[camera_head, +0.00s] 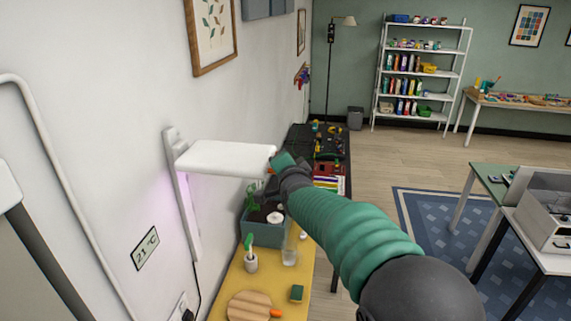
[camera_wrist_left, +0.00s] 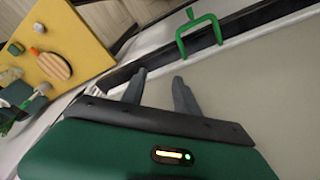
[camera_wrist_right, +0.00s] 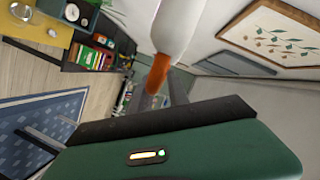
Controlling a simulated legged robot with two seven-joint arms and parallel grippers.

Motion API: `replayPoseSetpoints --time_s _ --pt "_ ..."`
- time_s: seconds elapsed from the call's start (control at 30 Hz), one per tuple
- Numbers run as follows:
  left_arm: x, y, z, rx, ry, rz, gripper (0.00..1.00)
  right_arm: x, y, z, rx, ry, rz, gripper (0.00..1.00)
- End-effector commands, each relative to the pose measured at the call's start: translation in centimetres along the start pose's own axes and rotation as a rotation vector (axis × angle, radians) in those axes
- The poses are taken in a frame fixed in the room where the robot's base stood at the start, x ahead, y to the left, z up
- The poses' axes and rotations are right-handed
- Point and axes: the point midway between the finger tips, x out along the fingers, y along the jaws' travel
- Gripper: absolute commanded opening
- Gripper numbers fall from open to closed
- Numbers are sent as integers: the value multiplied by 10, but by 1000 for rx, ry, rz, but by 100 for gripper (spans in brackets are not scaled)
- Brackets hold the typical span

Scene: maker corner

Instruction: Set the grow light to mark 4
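The grow light (camera_head: 228,157) is a white bar reaching out from a pale upright rail (camera_head: 187,212) on the left wall, with a pinkish glow below it. It sits near the rail's top; no mark numbers are legible. An orange grip (camera_head: 271,160) is at its free end. My right gripper (camera_head: 279,164) is at this end. In the right wrist view the orange grip (camera_wrist_right: 158,82) lies in front of the fingers and hides part of them; one finger shows to its right, set apart as when open. My left gripper (camera_wrist_left: 160,85) is open and empty, outside the head view.
Below the light, a yellow-topped table (camera_head: 230,286) holds a planter (camera_head: 268,234), a potted cactus (camera_head: 250,262), a glass (camera_head: 289,257), a sponge (camera_head: 296,293) and a round wooden board (camera_head: 249,306). A green handle-like bracket (camera_wrist_left: 181,46) is just beyond my left fingers.

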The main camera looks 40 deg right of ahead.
Motion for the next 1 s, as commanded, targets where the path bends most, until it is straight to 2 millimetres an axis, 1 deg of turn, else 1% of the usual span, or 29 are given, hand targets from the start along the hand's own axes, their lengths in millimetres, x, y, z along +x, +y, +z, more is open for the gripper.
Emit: replayPoseSetpoints --time_s 0.23,0.37,0.47,0.7,0.73,0.8,0.9,1.0 --pt "0 0 0 0 0 0 36 -1 2 0 -1 -2 3 22" --pt "-2 0 0 0 0 0 36 -16 0 0 1 -2 0 22" --pt "-5 0 -1 0 0 0 36 -40 -1 -1 5 -4 0 22" --pt "-18 0 -4 0 0 0 36 -112 -1 -3 4 -1 1 22" --pt "-27 0 -6 0 -1 0 36 -121 -4 -6 1 0 4 22" --pt "-52 0 -12 0 0 0 36 -141 -8 -9 -2 1 8 22" --pt "-72 0 -17 0 1 0 36 -151 -6 -7 -7 3 14 22" --pt "-84 0 -20 0 1 0 36 -158 -4 -4 -5 2 12 22"
